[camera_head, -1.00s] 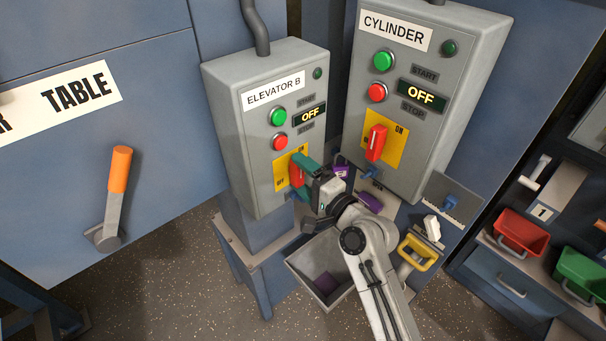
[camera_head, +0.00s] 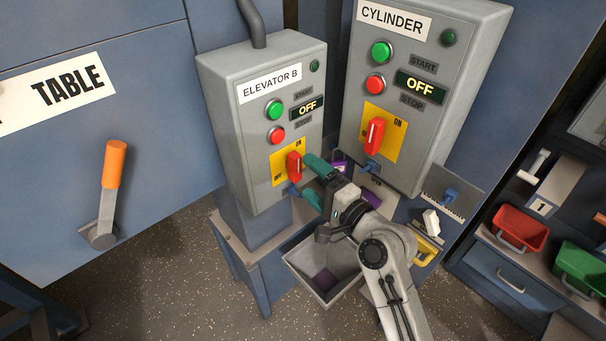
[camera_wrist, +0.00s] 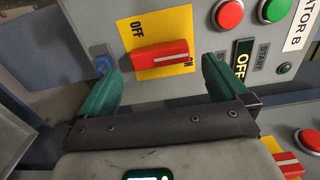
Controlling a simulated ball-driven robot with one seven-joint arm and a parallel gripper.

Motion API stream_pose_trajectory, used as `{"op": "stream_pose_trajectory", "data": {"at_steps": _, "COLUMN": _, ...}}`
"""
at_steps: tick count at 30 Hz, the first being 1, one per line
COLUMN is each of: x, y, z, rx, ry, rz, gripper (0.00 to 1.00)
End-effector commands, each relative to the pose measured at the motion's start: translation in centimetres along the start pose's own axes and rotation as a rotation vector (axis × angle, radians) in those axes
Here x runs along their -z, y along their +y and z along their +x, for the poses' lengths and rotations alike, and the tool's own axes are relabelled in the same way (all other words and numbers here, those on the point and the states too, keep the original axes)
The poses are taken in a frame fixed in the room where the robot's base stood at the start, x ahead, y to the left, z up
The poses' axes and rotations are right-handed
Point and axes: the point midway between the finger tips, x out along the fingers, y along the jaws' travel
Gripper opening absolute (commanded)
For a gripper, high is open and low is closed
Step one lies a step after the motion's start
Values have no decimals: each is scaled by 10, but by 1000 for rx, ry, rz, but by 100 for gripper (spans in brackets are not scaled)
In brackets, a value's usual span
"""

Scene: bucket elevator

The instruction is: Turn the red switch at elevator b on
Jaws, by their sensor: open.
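The red switch (camera_head: 294,167) is on a yellow plate (camera_head: 277,174) low on the grey ELEVATOR B box (camera_head: 243,148). Its handle stands roughly upright in the head view. The box's display (camera_head: 308,108) reads OFF. In the wrist view the red switch (camera_wrist: 160,55) lies crosswise, its right end beside the ON label. My gripper (camera_head: 308,180) is open just right of the switch, one teal finger higher and one lower. In the wrist view my gripper (camera_wrist: 161,72) has its fingers spread to either side of the switch, apparently clear of it.
The CYLINDER box (camera_head: 443,68) with a similar red switch (camera_head: 374,137) stands close on the right, also reading OFF. An orange-handled lever (camera_head: 113,170) is on the blue panel at left. A grey bin (camera_head: 310,284) is below my gripper. Red and green trays are at far right.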

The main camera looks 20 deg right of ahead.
Motion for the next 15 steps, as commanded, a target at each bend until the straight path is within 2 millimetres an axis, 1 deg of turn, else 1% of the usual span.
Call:
{"op": "stream_pose_trajectory", "data": {"at_steps": 1, "x": 1, "y": 4, "z": -12, "rx": 0, "ry": 3, "rz": 0, "gripper": 100}}
{"op": "stream_pose_trajectory", "data": {"at_steps": 6, "x": 0, "y": 2, "z": -42, "rx": 0, "ry": 2, "rz": 0, "gripper": 100}}
{"op": "stream_pose_trajectory", "data": {"at_steps": 10, "x": 1, "y": 2, "z": -56, "rx": 0, "ry": 2, "rz": 0, "gripper": 100}}
{"op": "stream_pose_trajectory", "data": {"at_steps": 15, "x": 1, "y": 0, "z": -64, "rx": 0, "ry": 1, "rz": 1, "gripper": 100}}
